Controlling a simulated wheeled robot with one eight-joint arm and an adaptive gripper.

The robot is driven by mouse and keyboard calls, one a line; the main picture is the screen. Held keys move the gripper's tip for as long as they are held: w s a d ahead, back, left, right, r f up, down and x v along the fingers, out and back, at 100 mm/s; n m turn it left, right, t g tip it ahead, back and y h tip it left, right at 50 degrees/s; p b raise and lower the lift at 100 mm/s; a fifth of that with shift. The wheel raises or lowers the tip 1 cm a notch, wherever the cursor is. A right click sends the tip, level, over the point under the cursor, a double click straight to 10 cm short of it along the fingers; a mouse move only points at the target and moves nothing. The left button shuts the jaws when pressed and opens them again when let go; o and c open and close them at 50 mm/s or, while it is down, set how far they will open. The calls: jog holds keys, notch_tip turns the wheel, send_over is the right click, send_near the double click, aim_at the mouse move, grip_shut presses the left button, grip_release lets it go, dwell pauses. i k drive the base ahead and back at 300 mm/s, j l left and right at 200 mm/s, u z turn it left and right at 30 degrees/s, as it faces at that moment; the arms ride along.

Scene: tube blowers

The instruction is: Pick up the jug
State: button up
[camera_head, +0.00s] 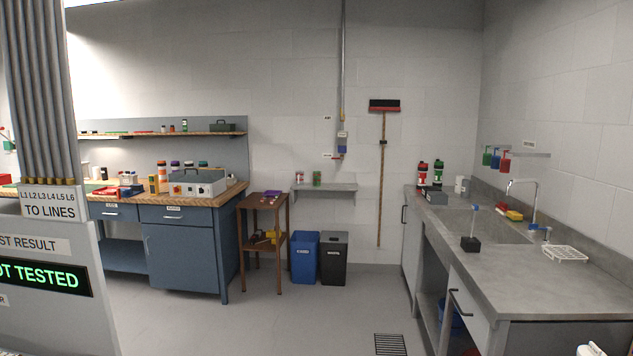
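I cannot make out a jug for certain. Small white containers (460,185) stand on the far end of the grey sink counter (520,283); they are too small to tell whether one is a jug. Two red and dark bottles (430,173) stand to the left of them. My gripper does not show, so its state and what it holds are hidden. A small pale piece at the bottom right edge is cut off, and I cannot tell what it is.
A grey panel (45,244) with a green-lit display blocks the near left. A blue workbench (180,245), brown stand (263,201), blue bin (305,258) and black bin (334,260) line the back. The floor (270,325) between is clear, with a drain grate (390,344).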

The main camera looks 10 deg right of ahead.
aim_at(316, 175)
jog(key=i, duration=1.8)
jog(key=i+j+u, duration=0.1)
jog(key=i, duration=1.75)
jog(key=i+l, duration=0.15)
jog(key=i, duration=1.65)
jog(key=j+u, duration=0.05)
jog(key=j, duration=0.05)
